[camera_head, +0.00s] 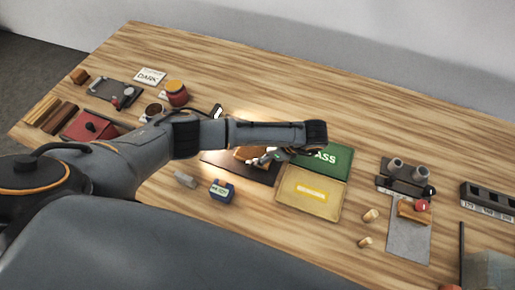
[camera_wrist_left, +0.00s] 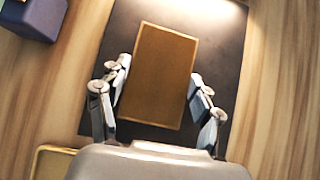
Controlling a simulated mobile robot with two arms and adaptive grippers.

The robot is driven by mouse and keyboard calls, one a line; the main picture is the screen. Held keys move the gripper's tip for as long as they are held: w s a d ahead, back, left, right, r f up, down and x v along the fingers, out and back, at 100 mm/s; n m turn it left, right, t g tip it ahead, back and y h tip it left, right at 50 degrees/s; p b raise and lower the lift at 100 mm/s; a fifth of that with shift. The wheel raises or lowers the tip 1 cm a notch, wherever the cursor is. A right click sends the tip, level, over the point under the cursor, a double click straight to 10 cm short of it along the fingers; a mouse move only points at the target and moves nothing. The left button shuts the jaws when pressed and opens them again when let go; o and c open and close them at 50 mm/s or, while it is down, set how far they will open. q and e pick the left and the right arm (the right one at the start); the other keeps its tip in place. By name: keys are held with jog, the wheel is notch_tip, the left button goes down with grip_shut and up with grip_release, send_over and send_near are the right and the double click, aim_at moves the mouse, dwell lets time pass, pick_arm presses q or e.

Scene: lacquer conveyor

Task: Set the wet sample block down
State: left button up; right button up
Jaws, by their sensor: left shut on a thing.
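The sample block (camera_wrist_left: 160,75) is a flat brown rectangle with a lighter rim. It also shows partly in the head view (camera_head: 246,153), beside my wrist. My left gripper (camera_wrist_left: 158,88) is shut on it, with one finger at each long side. In the head view my left gripper (camera_head: 262,156) is partly hidden under its own arm. The block is over a dark mat (camera_wrist_left: 222,40), slightly turned against it. I cannot tell whether the block touches the mat. My right gripper is in neither view.
Right of the mat are a green PASS area (camera_head: 337,160) and a yellow tray (camera_head: 311,213). A blue block (camera_head: 222,191) and a grey piece (camera_head: 185,179) stand in front. A fixture (camera_head: 408,172) with a wooden block (camera_head: 413,211) is further right. Jars (camera_head: 176,93) stand behind my arm.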

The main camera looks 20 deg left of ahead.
pick_arm(q)
jog(key=o, duration=1.2)
jog(key=shift+w+a+f, duration=0.1)
jog(key=shift+o, duration=1.3)
jog(key=shift+w+a, duration=0.1)
jog(key=shift+d+r, duration=0.2)
jog(key=shift+r, duration=0.1)
jog(key=p+v, duration=0.3)
jog(key=v, duration=0.8)
jog(key=shift+r, duration=0.2)
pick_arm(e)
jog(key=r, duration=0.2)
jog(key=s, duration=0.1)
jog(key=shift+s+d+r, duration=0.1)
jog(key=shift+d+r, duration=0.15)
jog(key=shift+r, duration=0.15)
pick_arm(q)
jog(key=shift+d, duration=0.15)
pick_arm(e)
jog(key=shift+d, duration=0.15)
